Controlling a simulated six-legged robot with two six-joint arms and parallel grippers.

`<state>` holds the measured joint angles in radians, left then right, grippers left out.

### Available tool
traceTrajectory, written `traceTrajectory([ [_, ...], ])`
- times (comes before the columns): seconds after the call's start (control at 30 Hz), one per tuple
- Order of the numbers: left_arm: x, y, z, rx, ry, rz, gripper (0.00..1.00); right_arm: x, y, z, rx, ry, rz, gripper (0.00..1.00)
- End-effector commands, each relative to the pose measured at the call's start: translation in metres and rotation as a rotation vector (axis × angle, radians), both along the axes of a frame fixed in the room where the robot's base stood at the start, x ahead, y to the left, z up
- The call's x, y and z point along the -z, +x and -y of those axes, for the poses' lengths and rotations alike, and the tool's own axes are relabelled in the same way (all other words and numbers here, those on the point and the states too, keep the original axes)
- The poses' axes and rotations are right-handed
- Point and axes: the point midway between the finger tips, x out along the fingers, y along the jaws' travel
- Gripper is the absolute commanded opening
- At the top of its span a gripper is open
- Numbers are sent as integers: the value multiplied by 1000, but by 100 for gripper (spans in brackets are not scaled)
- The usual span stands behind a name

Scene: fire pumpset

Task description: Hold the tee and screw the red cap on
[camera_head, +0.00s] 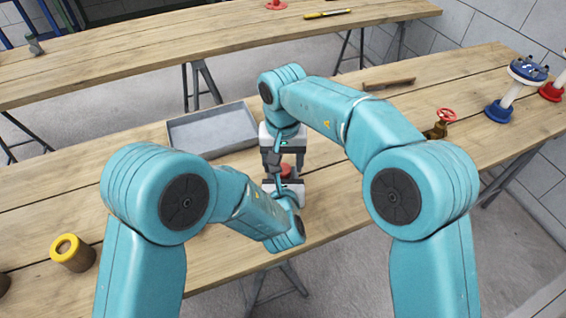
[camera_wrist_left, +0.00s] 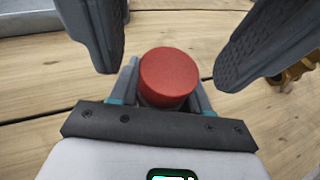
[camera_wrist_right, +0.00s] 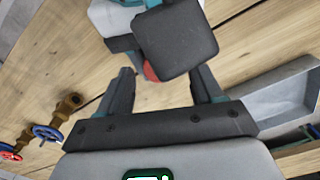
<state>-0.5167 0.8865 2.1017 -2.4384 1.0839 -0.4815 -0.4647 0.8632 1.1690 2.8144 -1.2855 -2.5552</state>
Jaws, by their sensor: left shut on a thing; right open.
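The red cap (camera_head: 286,170) is between my two grippers above the front table. In the left wrist view the round red cap (camera_wrist_left: 168,75) sits between the fingers of my left gripper (camera_wrist_left: 165,85). In the right wrist view a dark left finger covers most of the cap (camera_wrist_right: 151,71). Whether the cap is threaded on cannot be seen.
A grey tray (camera_head: 213,128) lies behind and left of the grippers. A yellow-rimmed brown cylinder (camera_head: 72,252) stands at left. A brass valve with a red wheel (camera_head: 440,122) and a blue-flanged piece (camera_head: 505,100) stand at right.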

Motion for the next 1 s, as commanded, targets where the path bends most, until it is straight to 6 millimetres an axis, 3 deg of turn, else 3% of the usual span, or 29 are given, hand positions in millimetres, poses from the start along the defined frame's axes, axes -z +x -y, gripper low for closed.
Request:
traceTrajectory([
  [0.2,-1,0,0,0,-1,3,0,-30,0,-1,0,1,3,66],
  [0.53,-1,0,0,0,-1,3,0,-36,0,0,0,0,0,66],
  [0.63,-1,0,0,0,-1,3,0,-35,0,0,0,0,0,96],
  [1.0,-1,0,0,0,-1,3,0,-42,0,-1,0,1,3,96],
])
